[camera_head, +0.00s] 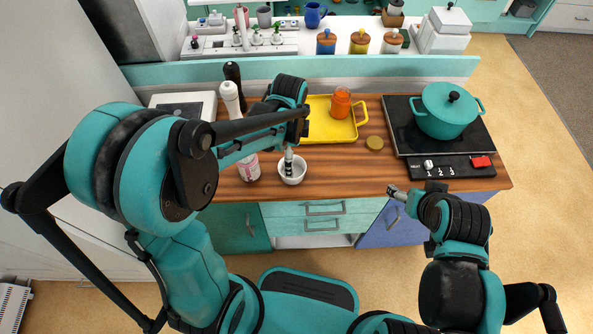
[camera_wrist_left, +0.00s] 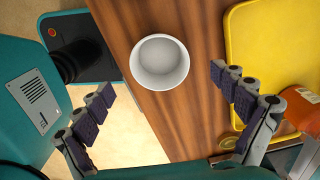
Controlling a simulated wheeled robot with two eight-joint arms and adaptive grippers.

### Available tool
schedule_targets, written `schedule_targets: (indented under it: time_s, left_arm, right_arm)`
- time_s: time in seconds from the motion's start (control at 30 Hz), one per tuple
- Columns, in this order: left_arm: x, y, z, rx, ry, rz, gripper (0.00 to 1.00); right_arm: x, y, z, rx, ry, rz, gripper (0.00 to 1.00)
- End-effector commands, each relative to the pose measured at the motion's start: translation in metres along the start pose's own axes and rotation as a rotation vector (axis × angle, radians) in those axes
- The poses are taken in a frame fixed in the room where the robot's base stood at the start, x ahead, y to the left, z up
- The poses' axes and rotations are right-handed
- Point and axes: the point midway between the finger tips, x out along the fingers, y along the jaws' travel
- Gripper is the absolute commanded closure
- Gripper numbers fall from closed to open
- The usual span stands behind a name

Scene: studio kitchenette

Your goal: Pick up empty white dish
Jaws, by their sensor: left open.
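The empty white dish (camera_head: 293,171) is a small round bowl near the front edge of the wooden counter. In the left wrist view the dish (camera_wrist_left: 160,62) shows its bare inside, ahead of the fingers and roughly midway between them. My left gripper (camera_head: 289,160) appears over the dish in the head view, its fingers partly hidden by the arm. In the left wrist view the left gripper (camera_wrist_left: 168,112) is open, its two fingers wide apart with nothing between them. My right gripper (camera_head: 394,191) is by the counter's front edge, away from the dish; its jaws are too small to judge.
A yellow tray (camera_head: 318,133) with an orange jar (camera_head: 341,103) lies behind the dish. A round lid (camera_head: 374,143) is to its right. A teal pot (camera_head: 447,111) sits on the cooktop (camera_head: 403,128).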

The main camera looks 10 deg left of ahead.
Motion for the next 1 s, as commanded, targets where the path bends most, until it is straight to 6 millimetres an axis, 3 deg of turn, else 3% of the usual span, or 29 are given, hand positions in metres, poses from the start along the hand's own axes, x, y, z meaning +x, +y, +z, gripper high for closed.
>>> schedule_targets:
  time_s: [0.43, 0.7, 0.77, 0.93, 1.0]
  left_arm:
    - [0.059, 0.001, -0.004, -0.004, 0.0, -0.002, 0.04]
    - [0.064, 0.001, -0.003, -0.004, 0.001, -0.002, 0.04]
    - [0.064, 0.001, -0.003, -0.004, 0.001, -0.002, 0.14]
    - [0.064, 0.001, -0.003, -0.004, 0.001, -0.002, 0.59]
    - [0.064, 0.001, -0.003, -0.004, 0.001, -0.002, 0.64]
  right_arm:
    - [0.028, 0.0, 0.02, 0.0, 0.0, 0.0, 0.29]
    - [0.028, 0.0, 0.02, 0.0, 0.0, 0.0, 0.29]
    - [0.028, 0.0, 0.02, 0.0, 0.0, 0.0, 0.29]
    - [0.028, 0.0, 0.02, 0.0, 0.0, 0.0, 0.29]
    - [0.028, 0.0, 0.02, 0.0, 0.0, 0.0, 0.29]
